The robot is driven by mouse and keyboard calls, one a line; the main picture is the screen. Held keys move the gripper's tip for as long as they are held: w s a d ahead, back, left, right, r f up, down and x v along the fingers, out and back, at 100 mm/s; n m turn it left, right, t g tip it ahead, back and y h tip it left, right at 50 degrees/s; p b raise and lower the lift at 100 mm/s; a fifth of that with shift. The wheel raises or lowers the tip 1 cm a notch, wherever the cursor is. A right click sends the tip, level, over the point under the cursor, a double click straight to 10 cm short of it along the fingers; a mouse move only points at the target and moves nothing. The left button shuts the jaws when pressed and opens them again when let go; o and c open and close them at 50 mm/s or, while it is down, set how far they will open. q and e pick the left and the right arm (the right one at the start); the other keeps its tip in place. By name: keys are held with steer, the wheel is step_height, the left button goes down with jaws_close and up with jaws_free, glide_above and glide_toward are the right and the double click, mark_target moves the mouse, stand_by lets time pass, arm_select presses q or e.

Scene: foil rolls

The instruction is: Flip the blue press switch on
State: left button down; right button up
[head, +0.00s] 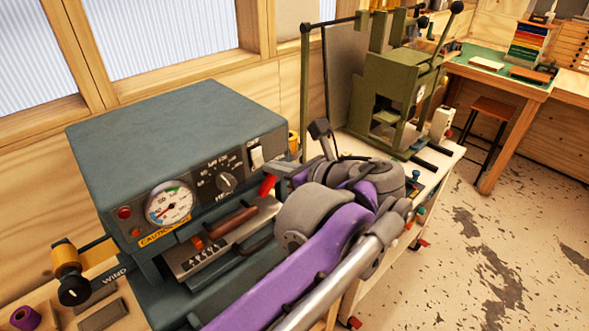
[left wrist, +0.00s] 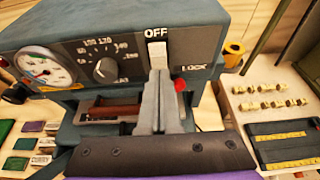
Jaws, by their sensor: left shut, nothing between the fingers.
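The blue-grey press (head: 180,130) stands on the bench at left in the head view. Its white rocker switch (head: 257,158) is at the right end of the dark front panel. In the left wrist view the switch (left wrist: 157,56) sits under the word OFF, with LOCK lettered to its right. My left gripper (head: 283,170) is shut and empty, just in front of and right of the switch in the head view. In the left wrist view its fingertips (left wrist: 158,75) are just below the switch and overlap its lower edge; I cannot tell whether they touch. My right gripper is not in view.
A red knob (left wrist: 180,86) is close beside the fingertips. The panel has a dial (head: 226,182) and a gauge (head: 170,204). An olive-green press (head: 385,85) stands behind my arm. Brass pieces (left wrist: 272,104) lie at right in the left wrist view.

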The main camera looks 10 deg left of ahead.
mark_target(257, 157)
arm_select(q)
steer(key=shift+x, duration=1.1)
steer(key=shift+w+a+f, duration=0.15)
steer(key=shift+f, duration=0.1)
steer(key=shift+r, duration=0.1)
steer(key=shift+r+p, duration=0.45)
steer(key=shift+r, duration=0.4)
